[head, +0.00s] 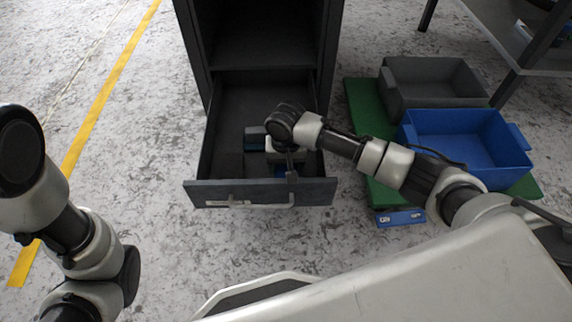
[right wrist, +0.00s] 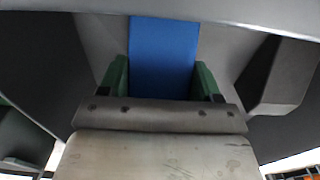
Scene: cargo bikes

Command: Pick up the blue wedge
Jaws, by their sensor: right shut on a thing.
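The blue wedge (right wrist: 164,45) shows in the right wrist view as a flat blue face between two green finger pads. My right gripper (right wrist: 162,80) is shut on it, with a pad against each side. In the head view my right arm reaches down into the open drawer (head: 262,200), and its wrist hides most of the gripper. A small patch of blue shows below the wrist there. I cannot tell whether the wedge touches the drawer floor. Of my left arm only links show at the left; its gripper is out of view.
To the right, a grey crate (head: 398,92) and a blue crate (head: 440,116) stand on a green base (head: 362,105). A bench stands at upper right.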

